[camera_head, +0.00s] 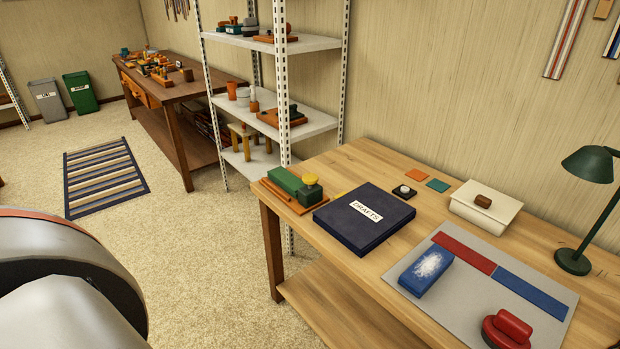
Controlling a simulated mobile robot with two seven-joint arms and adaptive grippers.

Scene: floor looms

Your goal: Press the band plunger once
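At the left end of the wooden table stands a low device with an orange-brown base and a green block. A yellow round-topped knob (309,179) at its right end looks like a plunger; I cannot confirm that it is the band plunger. A small black square base with a white and dark round top (404,190) sits behind the dark blue DRAFTS binder. Neither gripper is in view. Part of my own arm shows at the lower left, away from the table.
The binder (364,217) lies right beside the green device. A grey mat (455,295) holds a blue block, red and blue strips and a red handled piece (507,328). A cream box (485,207) and green lamp (584,190) stand behind. Carpet left of the table is open.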

